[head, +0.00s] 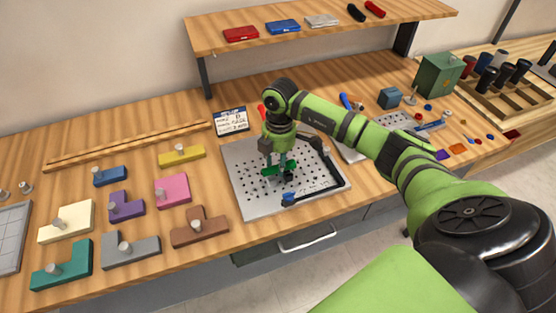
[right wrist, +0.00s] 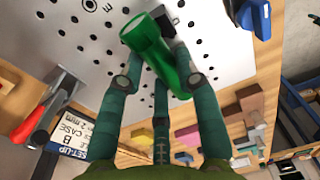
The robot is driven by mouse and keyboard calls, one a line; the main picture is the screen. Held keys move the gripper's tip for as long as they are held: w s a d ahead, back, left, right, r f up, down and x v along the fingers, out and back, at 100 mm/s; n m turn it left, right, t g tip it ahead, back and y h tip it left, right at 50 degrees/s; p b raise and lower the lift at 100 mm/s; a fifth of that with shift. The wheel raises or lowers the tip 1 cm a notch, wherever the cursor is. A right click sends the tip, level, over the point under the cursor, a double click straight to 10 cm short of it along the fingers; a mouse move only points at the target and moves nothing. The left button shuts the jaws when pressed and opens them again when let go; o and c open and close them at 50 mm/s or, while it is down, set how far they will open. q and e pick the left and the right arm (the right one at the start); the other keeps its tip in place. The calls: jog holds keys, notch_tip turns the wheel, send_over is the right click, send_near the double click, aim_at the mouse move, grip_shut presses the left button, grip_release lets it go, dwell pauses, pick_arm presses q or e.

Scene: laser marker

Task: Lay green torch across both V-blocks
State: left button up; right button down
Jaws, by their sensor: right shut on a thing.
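The green torch (head: 272,171) is over the perforated metal plate (head: 243,190), between the fingers of my right gripper (head: 279,164). In the right wrist view the torch (right wrist: 146,38) lies slantwise across the fingers, its wide end toward the upper left. My right gripper (right wrist: 163,82) is shut on it, pointing down at the plate. A dark block (right wrist: 168,23) shows just beyond the torch; I cannot tell whether it is a V-block or whether the torch touches it. The V-blocks are otherwise hidden by the gripper and torch. My left gripper is not in view.
A black clamp arm with a blue end (head: 289,198) lies along the plate's right and front side. Several coloured blocks with knobs, such as a pink one (head: 172,190), stand to the left. A shelf (head: 330,32) spans the back.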

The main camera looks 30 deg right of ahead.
jog(key=shift+f+b, duration=0.3)
jog(key=shift+f, duration=0.2)
jog(key=shift+s+f, duration=0.1)
jog(key=shift+s, duration=0.05)
jog(key=c, duration=0.9)
grip_release()
jog(key=shift+a, duration=0.1)
jog(key=shift+f, duration=0.15)
